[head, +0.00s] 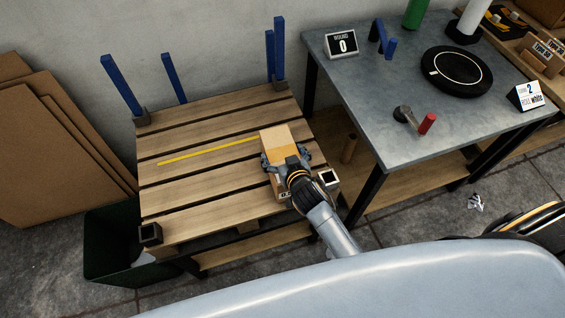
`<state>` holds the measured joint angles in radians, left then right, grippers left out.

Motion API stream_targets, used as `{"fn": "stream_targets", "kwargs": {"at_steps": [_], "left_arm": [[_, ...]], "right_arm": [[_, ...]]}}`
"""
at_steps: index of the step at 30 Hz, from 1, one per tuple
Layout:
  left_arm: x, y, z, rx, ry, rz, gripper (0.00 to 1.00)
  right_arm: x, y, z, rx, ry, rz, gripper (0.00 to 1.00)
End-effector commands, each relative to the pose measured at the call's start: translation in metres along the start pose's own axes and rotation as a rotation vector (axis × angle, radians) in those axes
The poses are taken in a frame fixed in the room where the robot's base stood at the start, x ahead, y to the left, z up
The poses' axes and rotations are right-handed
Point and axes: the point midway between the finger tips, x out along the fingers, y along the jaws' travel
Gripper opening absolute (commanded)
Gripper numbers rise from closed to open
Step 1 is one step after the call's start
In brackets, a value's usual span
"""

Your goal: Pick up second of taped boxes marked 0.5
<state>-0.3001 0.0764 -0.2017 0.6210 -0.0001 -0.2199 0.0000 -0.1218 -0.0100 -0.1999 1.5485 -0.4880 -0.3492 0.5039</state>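A cardboard box (276,136) with a pale top stands near the right side of the slatted wooden pallet table (205,150). My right gripper (285,160) is over the near part of the box, with one finger at each side. The wrist hides much of the box, and I cannot tell whether the fingers press on it or whether it is off the slats. No other box is on the slats. My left gripper is not in view.
Blue posts (122,86) rise at the pallet table's back. A yellow strip (207,151) lies on the slats. Flat cardboard (60,150) leans at left.

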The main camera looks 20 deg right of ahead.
Motion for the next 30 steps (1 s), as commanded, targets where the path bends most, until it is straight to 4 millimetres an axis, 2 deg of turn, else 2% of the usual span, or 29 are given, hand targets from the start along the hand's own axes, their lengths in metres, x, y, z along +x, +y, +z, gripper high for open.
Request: {"fn": "stream_targets", "kwargs": {"at_steps": [1, 6, 8, 9, 17, 23, 26, 30], "left_arm": [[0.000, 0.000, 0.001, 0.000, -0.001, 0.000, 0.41], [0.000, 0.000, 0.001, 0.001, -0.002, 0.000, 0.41], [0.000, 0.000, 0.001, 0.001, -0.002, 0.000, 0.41], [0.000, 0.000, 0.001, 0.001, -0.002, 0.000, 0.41], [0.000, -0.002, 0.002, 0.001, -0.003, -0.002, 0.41], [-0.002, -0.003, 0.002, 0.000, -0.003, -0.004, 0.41], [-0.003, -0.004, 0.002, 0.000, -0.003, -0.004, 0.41], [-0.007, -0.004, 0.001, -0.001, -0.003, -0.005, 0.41]], "right_arm": [[0.000, 0.000, 0.000, 0.000, 0.000, 0.000, 0.73], [0.000, 0.000, 0.000, 0.000, 0.000, 0.000, 0.39], [0.000, 0.000, 0.000, 0.000, 0.000, 0.000, 0.27], [0.000, -0.001, -0.002, 0.000, 0.004, -0.001, 0.24], [-0.001, -0.001, -0.003, 0.000, 0.005, -0.001, 0.24], [-0.008, 0.000, -0.018, 0.000, 0.008, -0.002, 0.24], [-0.017, -0.001, -0.035, 0.001, 0.009, -0.002, 0.24], [-0.052, -0.011, -0.048, 0.003, 0.006, -0.002, 0.24]]}}
